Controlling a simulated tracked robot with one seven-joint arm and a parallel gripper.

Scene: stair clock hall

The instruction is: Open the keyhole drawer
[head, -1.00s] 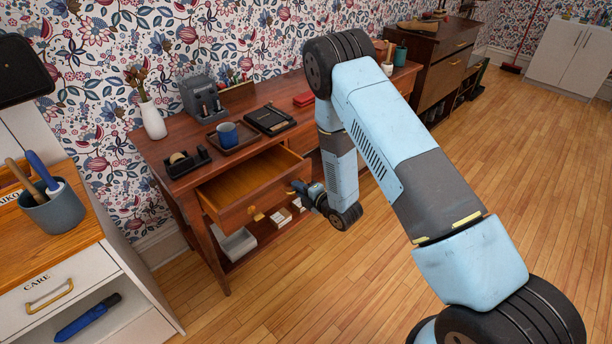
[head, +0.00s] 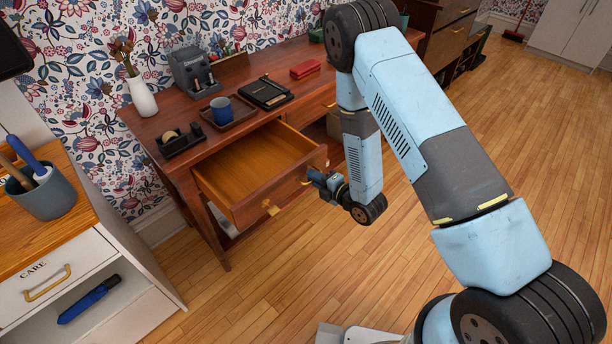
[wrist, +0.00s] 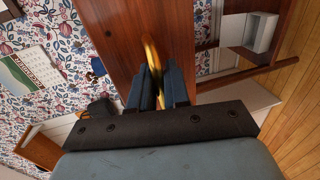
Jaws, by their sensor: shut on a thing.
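The wooden drawer (head: 288,190) in the left part of the desk is pulled well out, and its inside looks empty. A brass piece (head: 270,208) shows on its front; I cannot make out a keyhole. My gripper (head: 309,181) is at the right part of the drawer front. In the wrist view my gripper (wrist: 156,72) is shut on a brass handle (wrist: 151,52), with a finger on each side of it. The drawer front (wrist: 165,25) fills the top middle there.
The desk top (head: 300,75) holds a tape dispenser (head: 181,141), a blue mug (head: 221,109) on a tray and a vase (head: 142,97). A white cabinet (head: 85,258) stands at the left. The floor (head: 230,300) before the drawer is clear.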

